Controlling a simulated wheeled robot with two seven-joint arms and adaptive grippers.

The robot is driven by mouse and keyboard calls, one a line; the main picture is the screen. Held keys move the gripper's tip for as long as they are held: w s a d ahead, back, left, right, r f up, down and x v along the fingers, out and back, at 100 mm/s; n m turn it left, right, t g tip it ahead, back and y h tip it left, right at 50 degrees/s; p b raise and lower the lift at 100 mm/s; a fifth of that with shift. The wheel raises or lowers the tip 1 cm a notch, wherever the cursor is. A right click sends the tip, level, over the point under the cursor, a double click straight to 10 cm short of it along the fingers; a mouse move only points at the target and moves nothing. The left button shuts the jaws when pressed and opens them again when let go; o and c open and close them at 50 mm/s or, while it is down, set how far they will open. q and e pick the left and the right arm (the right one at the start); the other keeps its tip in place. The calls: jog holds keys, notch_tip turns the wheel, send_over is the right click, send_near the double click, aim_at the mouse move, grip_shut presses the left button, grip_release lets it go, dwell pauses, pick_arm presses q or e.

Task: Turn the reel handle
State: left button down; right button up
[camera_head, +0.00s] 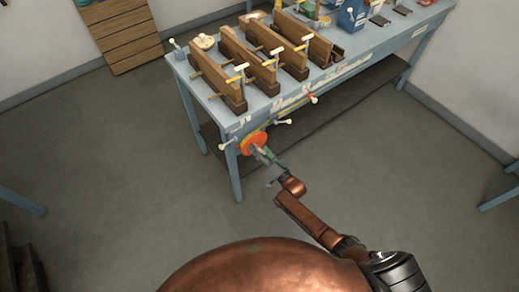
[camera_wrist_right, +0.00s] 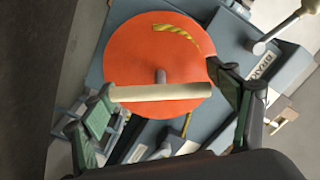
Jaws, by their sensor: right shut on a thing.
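An orange-red reel disc (camera_head: 252,141) is mounted on the front of the blue-grey table at its near left end. In the right wrist view the disc (camera_wrist_right: 150,50) fills the upper middle, with a yellow mark near its top and a grey hub pin at its centre. A cream bar-shaped reel handle (camera_wrist_right: 162,92) lies across the front of the disc. My right gripper (camera_wrist_right: 172,108) is shut on the handle, one green-padded finger at each end. In the head view my right gripper (camera_head: 266,155) is at the disc's lower right. My left gripper is out of view.
The blue-grey table (camera_head: 352,75) carries several upright wooden boards (camera_head: 246,62) in dark stands. White-knobbed levers (camera_head: 283,122) stick out from its front beside the reel. A wooden drawer unit (camera_head: 125,35) stands at the back wall. The floor in front is clear.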

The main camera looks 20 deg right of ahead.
jog(key=m, duration=0.4)
jog(key=shift+f+m+b, duration=0.1)
jog(key=shift+m+b, duration=0.2)
jog(key=shift+b, duration=0.1)
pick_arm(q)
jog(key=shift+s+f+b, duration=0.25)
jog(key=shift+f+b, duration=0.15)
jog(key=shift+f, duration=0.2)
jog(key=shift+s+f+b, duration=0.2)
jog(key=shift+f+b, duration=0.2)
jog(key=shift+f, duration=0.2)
pick_arm(e)
jog(key=m, duration=0.5)
jog(key=shift+m, duration=0.3)
jog(key=o, duration=1.2)
jog(key=v, duration=1.2)
